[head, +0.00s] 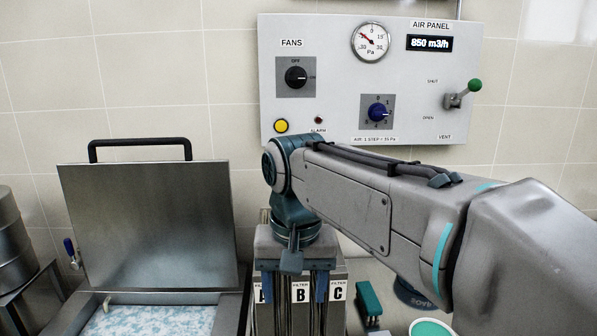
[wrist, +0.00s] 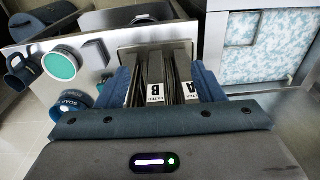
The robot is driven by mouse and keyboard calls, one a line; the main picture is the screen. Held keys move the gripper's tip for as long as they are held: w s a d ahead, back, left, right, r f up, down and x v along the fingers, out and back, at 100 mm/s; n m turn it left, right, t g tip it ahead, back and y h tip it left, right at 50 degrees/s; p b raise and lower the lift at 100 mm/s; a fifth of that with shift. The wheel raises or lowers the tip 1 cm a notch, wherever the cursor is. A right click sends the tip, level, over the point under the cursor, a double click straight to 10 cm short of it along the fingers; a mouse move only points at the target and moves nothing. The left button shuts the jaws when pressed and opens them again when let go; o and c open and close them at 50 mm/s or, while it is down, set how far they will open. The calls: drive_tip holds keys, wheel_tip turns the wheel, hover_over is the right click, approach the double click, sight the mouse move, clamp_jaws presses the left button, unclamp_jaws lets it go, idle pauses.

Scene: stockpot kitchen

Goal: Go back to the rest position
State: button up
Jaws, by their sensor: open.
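My gripper (head: 293,286) points down over the filter rack in the head view, with its blue fingers apart. In the wrist view, the open gripper (wrist: 166,84) has one finger on each side of the upright filters (wrist: 166,72). Labels A and B show there; the head view shows A, B and C on the rack (head: 301,291). I cannot tell whether the fingers touch the filters. My arm reaches in from the right and hides part of the counter.
The air panel (head: 350,60) hangs on the wall behind my arm; its display reads 850 m3/h. A steel basin with bluish foam (head: 150,320) and a raised lid (head: 150,225) stands left.

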drive_tip(key=s+d+f+t, duration=0.1)
drive_tip(key=s+d+f, duration=0.3)
drive_tip(key=d+f, duration=0.3)
drive_tip(key=s+d+f+t, duration=0.1)
drive_tip(key=s+d+f, duration=0.2)
drive_tip(key=d+f, duration=0.3)
drive_tip(key=d, duration=0.2)
drive_tip(key=shift+s+d+f+m, duration=0.3)
drive_tip(key=shift+s+f, duration=0.1)
